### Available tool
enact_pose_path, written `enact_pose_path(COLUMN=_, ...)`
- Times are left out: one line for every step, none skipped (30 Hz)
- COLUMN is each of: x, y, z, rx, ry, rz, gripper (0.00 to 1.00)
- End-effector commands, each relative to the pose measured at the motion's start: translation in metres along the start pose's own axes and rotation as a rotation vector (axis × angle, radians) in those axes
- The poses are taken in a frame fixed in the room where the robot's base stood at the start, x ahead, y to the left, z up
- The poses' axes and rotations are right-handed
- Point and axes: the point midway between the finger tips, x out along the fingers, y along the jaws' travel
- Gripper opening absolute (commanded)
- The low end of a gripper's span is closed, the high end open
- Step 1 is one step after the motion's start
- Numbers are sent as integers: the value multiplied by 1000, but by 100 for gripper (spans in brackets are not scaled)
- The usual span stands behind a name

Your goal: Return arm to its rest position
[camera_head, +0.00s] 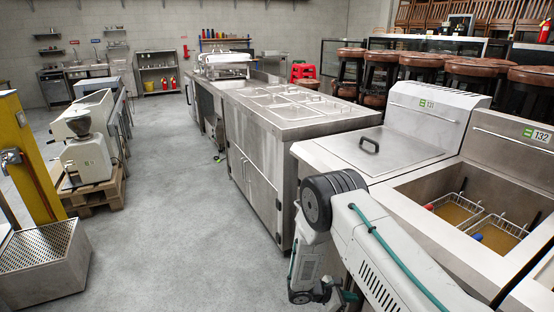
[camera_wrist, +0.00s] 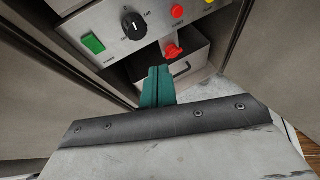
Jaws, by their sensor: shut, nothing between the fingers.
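My gripper (camera_wrist: 157,88) shows in the wrist view as teal fingers, shut with nothing between them. They point at the front of an appliance with a control panel (camera_wrist: 118,38) and a red valve handle (camera_wrist: 172,50) beyond the fingertips. I cannot tell the exact gap. In the head view my arm (camera_head: 375,250) comes from the lower right, bends at a dark round joint and folds down in front of the fryers.
A fryer (camera_head: 400,207) with two wire baskets stands at right, beside a closed-lid unit (camera_head: 340,158). A long steel counter (camera_head: 250,150) runs back. The aisle floor (camera_head: 170,230) is clear.

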Motion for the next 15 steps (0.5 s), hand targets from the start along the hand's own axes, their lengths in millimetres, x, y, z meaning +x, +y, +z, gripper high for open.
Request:
enact_pose_path(x=-7, y=-5, z=18, rx=42, ry=7, rz=-41, gripper=0)
enact_pose_path(x=-11, y=-9, z=28, rx=66, ry=11, rz=-66, gripper=0)
enact_pose_path(x=-17, y=-13, z=41, rx=99, ry=17, rz=-99, gripper=0)
enact_pose_path(x=-21, y=-16, z=52, rx=125, ry=23, rz=-124, gripper=0)
enact_pose_path(x=-26, y=-20, z=63, rx=151, ry=28, rz=-149, gripper=0)
enact_pose_path(x=-33, y=-25, z=78, rx=189, ry=37, rz=-182, gripper=0)
enact_pose_path(x=-39, y=-28, z=89, rx=218, ry=43, rz=-208, gripper=0)
enact_pose_path(x=-44, y=-33, z=101, rx=247, ry=50, rz=-233, gripper=0)
enact_pose_path(x=-51, y=-38, z=116, rx=284, ry=60, rz=-266, gripper=0)
enact_pose_path(x=-56, y=-42, z=127, rx=313, ry=68, rz=-291, gripper=0)
enact_pose_path(x=-62, y=-46, z=138, rx=340, ry=77, rz=-315, gripper=0)
enact_pose_path(x=-69, y=-52, z=152, rx=378, ry=88, rz=-345, gripper=0)
enact_pose_path(x=-75, y=-57, z=163, rx=405, ry=97, rz=-367, gripper=0)
enact_pose_path(x=-80, y=-61, z=173, rx=433, ry=106, rz=-389, gripper=0)
enact_pose_path(x=-87, y=-68, z=187, rx=469, ry=119, rz=-419, gripper=0)
